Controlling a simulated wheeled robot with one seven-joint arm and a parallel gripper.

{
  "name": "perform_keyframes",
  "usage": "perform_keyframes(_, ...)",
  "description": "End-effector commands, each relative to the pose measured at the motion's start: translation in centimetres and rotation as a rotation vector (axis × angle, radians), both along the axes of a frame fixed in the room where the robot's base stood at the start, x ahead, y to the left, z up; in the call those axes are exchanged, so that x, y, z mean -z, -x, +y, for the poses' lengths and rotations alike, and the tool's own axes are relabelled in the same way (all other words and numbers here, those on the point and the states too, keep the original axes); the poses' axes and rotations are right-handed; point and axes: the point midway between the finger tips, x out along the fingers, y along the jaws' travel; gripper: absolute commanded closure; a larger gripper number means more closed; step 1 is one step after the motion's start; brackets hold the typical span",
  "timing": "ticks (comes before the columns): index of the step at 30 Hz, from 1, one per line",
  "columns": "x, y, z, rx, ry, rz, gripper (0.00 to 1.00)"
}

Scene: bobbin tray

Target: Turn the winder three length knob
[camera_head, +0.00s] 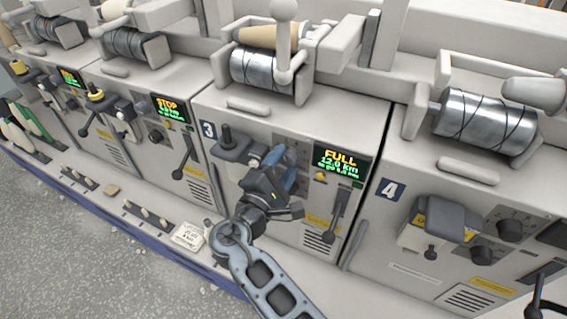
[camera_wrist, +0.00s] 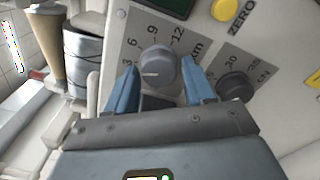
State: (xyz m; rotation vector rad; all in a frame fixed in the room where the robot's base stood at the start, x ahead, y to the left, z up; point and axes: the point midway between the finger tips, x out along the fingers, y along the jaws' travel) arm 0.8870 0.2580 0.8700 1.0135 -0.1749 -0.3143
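The length knob (camera_wrist: 157,68) is a round grey knob on a dark plate in the wrist view, with a scale marked 3, 6, 9, 12 and km. My gripper (camera_wrist: 160,64) is open, with one blue finger on each side of the knob and a small gap showing at each side. In the head view my gripper (camera_head: 279,160) is at the front panel of winder three (camera_head: 209,130) and hides the knob.
Winder three's display (camera_head: 338,163) reads FULL, 12.0 km. A second dark knob (camera_wrist: 236,86) sits close to the right finger, and a yellow ZERO button (camera_wrist: 226,10) is above it. A lever (camera_head: 336,216) hangs right of my gripper. Winder four (camera_head: 391,189) stands to the right.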

Motion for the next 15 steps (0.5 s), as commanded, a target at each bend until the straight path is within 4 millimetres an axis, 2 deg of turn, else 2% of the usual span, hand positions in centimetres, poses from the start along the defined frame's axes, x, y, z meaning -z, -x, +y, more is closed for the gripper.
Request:
perform_keyframes(1,-0.03,-0.03,-0.04,0.001,0.000,0.000,0.42)
perform_keyframes(5,-0.06,-0.05,-0.09,0.002,-0.001,-0.001,0.32)
perform_keyframes(11,-0.09,-0.04,-0.11,0.003,-0.001,-0.001,0.32)
perform_keyframes(15,0.05,0.84,0.22,0.002,0.000,0.000,0.32)
